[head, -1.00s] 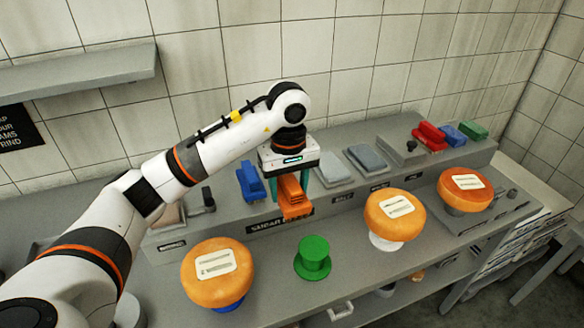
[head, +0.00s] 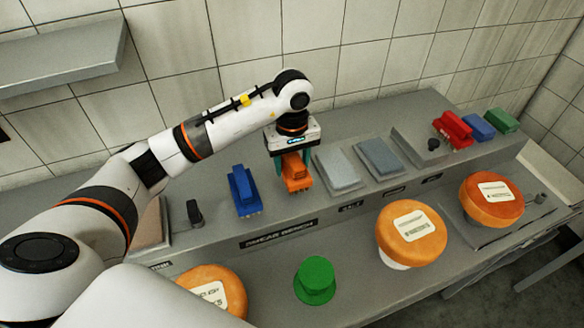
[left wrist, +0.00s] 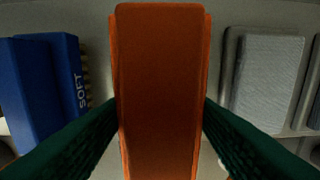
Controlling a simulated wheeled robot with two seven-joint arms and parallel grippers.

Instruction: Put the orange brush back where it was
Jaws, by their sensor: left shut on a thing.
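The orange brush (head: 296,174) is between the fingers of my left gripper (head: 292,164), over the raised grey shelf of the bench. In the left wrist view the orange brush (left wrist: 160,90) fills the middle, with a dark green finger on each side, so the gripper is shut on it. The brush is right of the blue brush (head: 243,192) and left of a grey pad (head: 338,168). I cannot tell whether its underside touches the shelf. My right gripper is not in view.
A blue brush marked SOFT (left wrist: 60,85) is close on the left in the wrist view. Red (head: 453,130), blue (head: 478,127) and green (head: 502,120) brushes stand at the far right. Cheese wheels (head: 411,238) and a green stand (head: 316,280) are on the lower front surface.

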